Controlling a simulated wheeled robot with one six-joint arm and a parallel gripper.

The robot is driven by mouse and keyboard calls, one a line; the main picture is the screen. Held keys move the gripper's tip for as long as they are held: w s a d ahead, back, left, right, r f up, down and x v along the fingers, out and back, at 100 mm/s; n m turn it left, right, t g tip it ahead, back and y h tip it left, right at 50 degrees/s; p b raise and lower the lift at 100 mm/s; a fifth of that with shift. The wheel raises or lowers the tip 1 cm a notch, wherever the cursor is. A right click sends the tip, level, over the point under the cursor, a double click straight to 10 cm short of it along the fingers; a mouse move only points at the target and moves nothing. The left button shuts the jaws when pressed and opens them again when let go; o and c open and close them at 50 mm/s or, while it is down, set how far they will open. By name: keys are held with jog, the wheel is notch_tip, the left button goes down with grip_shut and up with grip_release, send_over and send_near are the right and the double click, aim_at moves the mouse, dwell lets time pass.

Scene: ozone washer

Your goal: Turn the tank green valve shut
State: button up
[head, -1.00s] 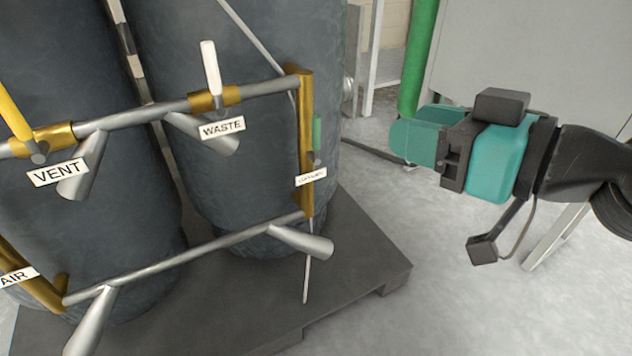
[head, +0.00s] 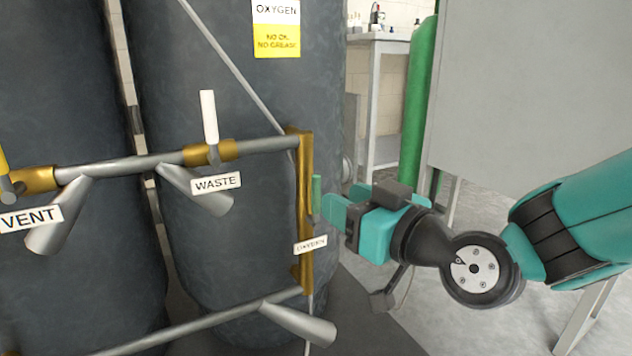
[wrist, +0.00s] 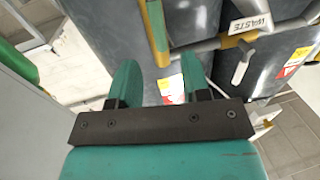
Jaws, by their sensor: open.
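The green valve handle (head: 316,194) is a small upright green lever on the right side of the vertical brass pipe (head: 304,225), above the OXYGEN tag (head: 311,245). It stands roughly in line with the pipe. In the wrist view a green strip (wrist: 147,32) runs beside the brass pipe (wrist: 158,28), ahead of the fingers. My gripper (head: 330,208) is open, with its teal fingers just right of the handle and pointing left at it. In the wrist view my gripper (wrist: 160,82) has its two fingers apart. I cannot tell whether they touch the handle.
Dark tanks (head: 225,90) stand behind the pipes. The WASTE valve has a white handle (head: 209,117), and the VENT tag (head: 30,217) is at the left. A green cylinder (head: 417,115) and a grey panel (head: 530,90) stand behind my arm.

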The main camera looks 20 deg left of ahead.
aim_at(320, 189)
jog(key=b+x, duration=0.1)
jog(key=x, duration=0.6)
jog(key=shift+f, duration=0.1)
grip_shut()
